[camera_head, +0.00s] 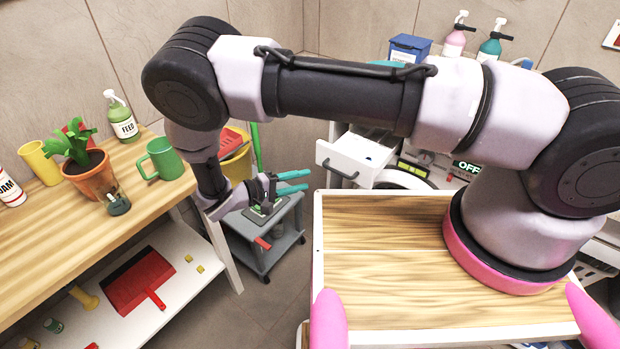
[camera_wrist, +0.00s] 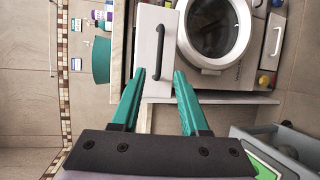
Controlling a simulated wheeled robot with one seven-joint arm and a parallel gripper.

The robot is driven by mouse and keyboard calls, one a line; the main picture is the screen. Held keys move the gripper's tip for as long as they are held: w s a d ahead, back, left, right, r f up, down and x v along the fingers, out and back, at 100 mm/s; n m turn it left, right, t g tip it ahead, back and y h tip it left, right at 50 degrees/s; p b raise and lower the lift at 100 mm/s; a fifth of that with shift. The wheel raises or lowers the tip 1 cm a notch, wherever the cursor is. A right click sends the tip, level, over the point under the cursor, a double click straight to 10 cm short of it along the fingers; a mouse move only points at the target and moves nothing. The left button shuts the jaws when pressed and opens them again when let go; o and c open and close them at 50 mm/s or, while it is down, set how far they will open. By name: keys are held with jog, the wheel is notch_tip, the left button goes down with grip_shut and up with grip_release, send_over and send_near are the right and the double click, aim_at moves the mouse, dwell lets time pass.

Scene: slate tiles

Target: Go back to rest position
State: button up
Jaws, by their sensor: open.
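My gripper (camera_head: 290,182) shows in the head view at the end of my bent arm, above a grey wheeled cart. Its two teal fingers are apart with nothing between them. In the wrist view my gripper (camera_wrist: 160,76) is open and points toward a white drawer front (camera_wrist: 152,40) with a dark handle. I cannot tell from the wrist view how far the fingers are from the drawer.
The grey cart (camera_head: 262,247) stands below my gripper. A wooden bench (camera_head: 40,232) with a potted plant (camera_head: 92,172) and green mug (camera_head: 163,160) is at left. An open white drawer (camera_head: 350,160) juts out behind. A washing machine (camera_wrist: 215,62) stands beside it.

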jog(key=shift+a, duration=0.1)
dwell(0.4)
jog(key=w+d+r+m+g+y, duration=0.2)
jog(key=d+r+g+y, duration=0.15)
jog(key=r, duration=0.65)
jog(key=w+d+r+m+g+y, duration=0.25)
jog(key=d+r, duration=0.25)
jog(key=r, duration=0.5)
jog(key=w+d+r+m+g+y, duration=0.2)
jog(key=d+r+g+y, duration=0.15)
jog(key=r, duration=0.65)
jog(key=s+d+r+m+t+y, duration=0.2)
jog(key=s+d+r, duration=0.5)
jog(key=r, duration=0.4)
jog(key=s+d+r+m+t+y, duration=0.3)
jog(key=s+d+r+t, duration=0.3)
jog(key=d+r, duration=0.4)
jog(key=shift+s+r+y, duration=0.35)
jog(key=shift+s+y, duration=0.15)
jog(key=shift+y, duration=0.05)
jog(key=shift+t, duration=0.25)
